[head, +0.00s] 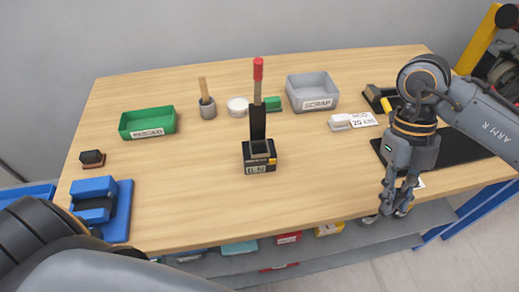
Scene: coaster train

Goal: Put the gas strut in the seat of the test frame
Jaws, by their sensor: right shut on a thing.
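The test frame (259,160) is a small black block with a yellow-edged "0 N" label, standing at the middle of the table. A dark upright and a grey rod with a red grip (258,70) rise from it. My right gripper (393,211) points down at the table's front edge, right of and nearer than the frame, well apart from it. It is shut on a small grey thing, mostly hidden by the fingers; I cannot tell whether this is the gas strut. No gas strut shows clearly elsewhere. My left gripper is out of view.
A green tray (148,133) and a blue fixture (101,207) stand at left. A grey scrap tray (312,102), a cup with a wooden handle (207,107) and a white tub (238,107) stand behind. A black mat (462,147) lies at right. The front middle is clear.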

